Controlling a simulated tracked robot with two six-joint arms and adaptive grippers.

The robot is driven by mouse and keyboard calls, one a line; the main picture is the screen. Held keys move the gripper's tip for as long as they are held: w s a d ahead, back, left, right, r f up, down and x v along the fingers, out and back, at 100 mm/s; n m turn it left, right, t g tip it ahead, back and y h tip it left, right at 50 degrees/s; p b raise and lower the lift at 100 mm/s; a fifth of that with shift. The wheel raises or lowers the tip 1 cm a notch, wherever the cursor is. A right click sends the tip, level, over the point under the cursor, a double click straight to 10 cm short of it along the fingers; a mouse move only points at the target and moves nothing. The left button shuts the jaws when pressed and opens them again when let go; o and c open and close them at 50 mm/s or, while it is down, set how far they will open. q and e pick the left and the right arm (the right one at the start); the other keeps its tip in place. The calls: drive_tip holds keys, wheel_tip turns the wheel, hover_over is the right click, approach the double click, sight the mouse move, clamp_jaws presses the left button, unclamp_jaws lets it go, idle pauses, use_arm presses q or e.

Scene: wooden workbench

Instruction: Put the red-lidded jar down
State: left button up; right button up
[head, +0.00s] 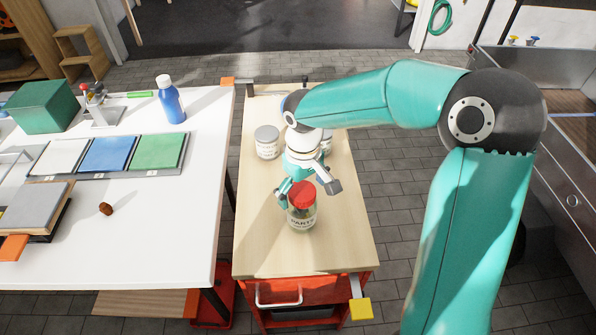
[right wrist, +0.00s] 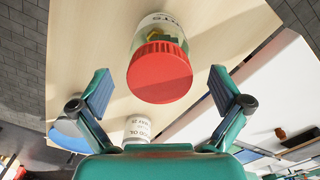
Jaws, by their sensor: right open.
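The red-lidded jar (head: 302,217) stands upright on the wooden top of the narrow cart (head: 260,235), a little in front of its middle. It is clear, with a pale printed label. My right gripper (head: 308,191) is open at the jar, reaching in from behind it. In the right wrist view the jar (right wrist: 160,70) lies between the spread fingers of my right gripper (right wrist: 158,84), with a gap on both sides of the red lid. My left gripper is not in view.
The cart's front is clear. A white table (head: 150,235) on the left holds a blue bottle (head: 170,99) and coloured panels (head: 108,154).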

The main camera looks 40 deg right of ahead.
wheel_tip(320, 180, up, 9)
drive_tip(key=shift+f, duration=0.2)
idle(0.3)
